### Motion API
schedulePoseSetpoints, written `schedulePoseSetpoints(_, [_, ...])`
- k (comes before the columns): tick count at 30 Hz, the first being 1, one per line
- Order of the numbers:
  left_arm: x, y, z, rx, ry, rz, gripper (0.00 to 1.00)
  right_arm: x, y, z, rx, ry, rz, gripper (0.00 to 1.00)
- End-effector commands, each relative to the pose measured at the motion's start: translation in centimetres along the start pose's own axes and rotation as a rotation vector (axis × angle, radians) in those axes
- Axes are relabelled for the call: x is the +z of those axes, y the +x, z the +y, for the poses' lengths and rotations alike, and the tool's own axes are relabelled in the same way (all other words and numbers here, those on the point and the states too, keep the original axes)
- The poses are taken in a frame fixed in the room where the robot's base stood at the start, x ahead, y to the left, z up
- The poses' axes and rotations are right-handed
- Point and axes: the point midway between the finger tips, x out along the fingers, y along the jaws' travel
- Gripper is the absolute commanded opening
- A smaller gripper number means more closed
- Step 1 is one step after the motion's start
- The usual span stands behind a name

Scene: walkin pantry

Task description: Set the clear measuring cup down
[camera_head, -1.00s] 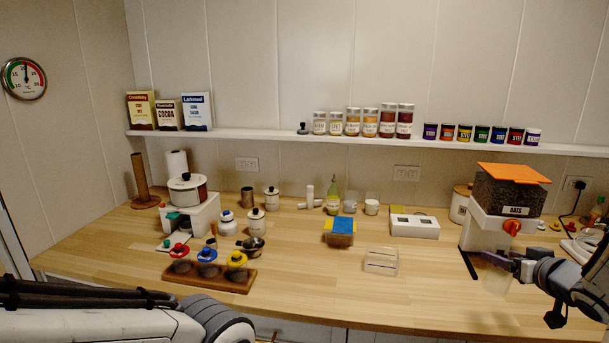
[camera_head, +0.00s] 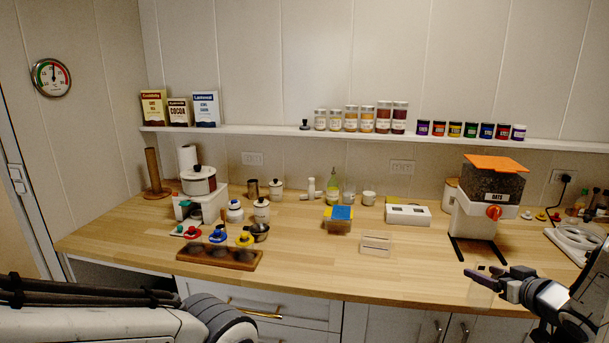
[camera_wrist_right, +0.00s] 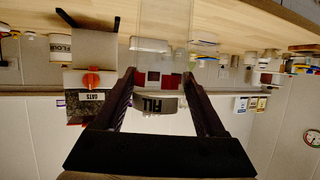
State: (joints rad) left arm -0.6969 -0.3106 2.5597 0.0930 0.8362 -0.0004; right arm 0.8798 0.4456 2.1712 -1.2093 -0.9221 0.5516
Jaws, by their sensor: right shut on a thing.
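The clear measuring cup (camera_head: 482,296) is see-through and faint in the head view, at the counter's front edge on the right. My right gripper (camera_head: 485,272) is shut on it. In the right wrist view, which is upside down, the cup (camera_wrist_right: 150,45) shows as pale clear walls beyond the fingers, with a FILL label (camera_wrist_right: 160,104) between them. I cannot tell whether its base touches the counter (camera_head: 400,275). My left arm crosses the lower left of the head view; its gripper is out of frame.
The oats dispenser (camera_head: 475,220) with a red knob stands behind the right gripper. A clear box (camera_head: 376,245) sits mid-counter, with a blue-and-yellow-topped container (camera_head: 338,220) behind it. A wooden rack (camera_head: 218,257) stands left. The front counter between rack and dispenser is largely clear.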

Motion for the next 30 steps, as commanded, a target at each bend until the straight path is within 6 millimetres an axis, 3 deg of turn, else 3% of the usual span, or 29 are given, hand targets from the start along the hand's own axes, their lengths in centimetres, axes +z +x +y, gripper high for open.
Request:
schedulePoseSetpoints(8, [0.0, 0.0, 0.0, 0.000, 0.000, -0.001, 0.50, 5.5, 3.1, -5.7, -0.205, -0.075, -0.010, 0.10])
schedulePoseSetpoints(11, [0.0, 0.0, 0.0, 0.000, 0.000, -0.001, 0.50, 8.4, 4.2, -9.0, -0.317, -0.118, -0.013, 0.10])
schedulePoseSetpoints(15, [0.0, 0.0, 0.0, 0.000, 0.000, -0.001, 0.50, 13.2, 5.0, -15.2, -0.516, -0.199, -0.016, 0.10])
schedulePoseSetpoints(21, [0.0, 0.0, 0.0, 0.000, 0.000, -0.001, 0.50, 18.1, 4.0, -22.3, -0.730, -0.292, -0.018, 0.10])
schedulePoseSetpoints(25, [0.0, 0.0, 0.0, 0.000, 0.000, -0.001, 0.50, 19.6, 3.3, -24.8, -0.799, -0.327, -0.017, 0.10])
schedulePoseSetpoints(30, [0.0, 0.0, 0.0, 0.000, 0.000, -0.001, 0.50, 20.3, 2.9, -25.8, -0.827, -0.341, -0.017, 0.10])
